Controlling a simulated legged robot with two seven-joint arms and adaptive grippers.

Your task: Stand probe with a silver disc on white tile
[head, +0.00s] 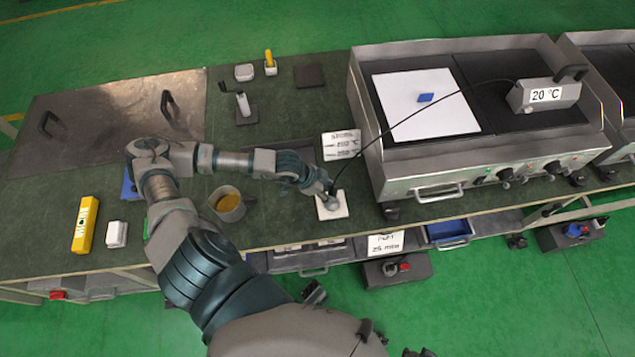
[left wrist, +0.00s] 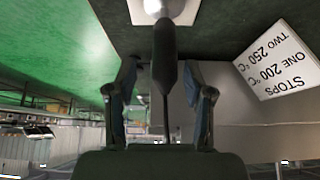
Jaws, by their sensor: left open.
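The white tile (head: 335,211) lies on the dark green bench top, left of the griddle. The probe (head: 332,191) is at the tile, partly hidden by my left gripper (head: 318,184). In the left wrist view, the probe's dark handle (left wrist: 165,62) runs between the two fingers of my open gripper (left wrist: 165,100), with a gap on each side. The silver disc (left wrist: 160,8) at its end is over the white tile (left wrist: 141,12) and appears to rest on it. A black cable runs from the probe to the 20 °C meter (head: 545,95). My right gripper is out of view.
The griddle (head: 422,185) stands close on the right, with a white sheet (head: 420,115) and blue block on top. A sign card (head: 341,144) stands behind the tile. A cup (head: 228,205) is to the left. Bench front edge is close to the tile.

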